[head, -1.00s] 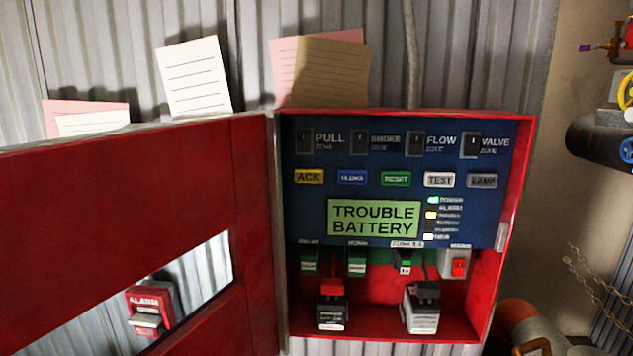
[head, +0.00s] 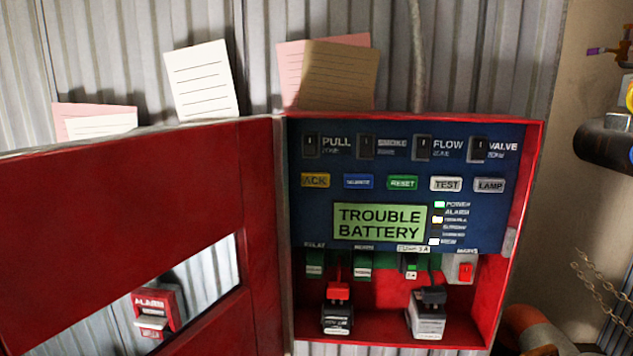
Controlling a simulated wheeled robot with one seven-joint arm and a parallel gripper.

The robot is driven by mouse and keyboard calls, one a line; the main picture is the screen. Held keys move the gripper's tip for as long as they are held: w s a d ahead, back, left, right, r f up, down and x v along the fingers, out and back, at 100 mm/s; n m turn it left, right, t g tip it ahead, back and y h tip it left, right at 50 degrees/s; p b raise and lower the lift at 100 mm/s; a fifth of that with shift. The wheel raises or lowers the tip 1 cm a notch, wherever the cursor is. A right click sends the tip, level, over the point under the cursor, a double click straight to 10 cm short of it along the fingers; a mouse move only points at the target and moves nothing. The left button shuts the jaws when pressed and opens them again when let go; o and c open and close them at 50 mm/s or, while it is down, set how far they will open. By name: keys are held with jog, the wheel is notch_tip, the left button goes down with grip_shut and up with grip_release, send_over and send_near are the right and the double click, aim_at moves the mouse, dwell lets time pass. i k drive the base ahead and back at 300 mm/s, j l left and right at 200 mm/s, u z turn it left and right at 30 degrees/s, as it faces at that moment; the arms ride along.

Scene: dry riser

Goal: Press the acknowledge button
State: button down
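The acknowledge button is the yellow button marked ACK (head: 315,181). It is at the left end of the button row on the blue panel (head: 400,165) in the head view. To its right are a blue button (head: 358,182), a green RESET button (head: 403,183), and grey TEST (head: 446,184) and LAMP (head: 490,186) buttons. A green display (head: 380,221) below reads TROUBLE BATTERY. Some indicator lights beside it are lit, POWER among them. My gripper is not in view.
The red cabinet door (head: 120,230) stands open to the left, with a window showing a red alarm pull station (head: 154,312). Two batteries (head: 337,312) (head: 427,315) sit in the cabinet bottom. Paper notes (head: 200,80) are above. Pipes (head: 607,145) and chains are at right.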

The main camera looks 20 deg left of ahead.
aim_at(307, 179)
jog(key=k, duration=0.65)
jog(key=u, duration=1.55)
jog(key=l+u, duration=0.1)
jog(key=l, duration=0.45)
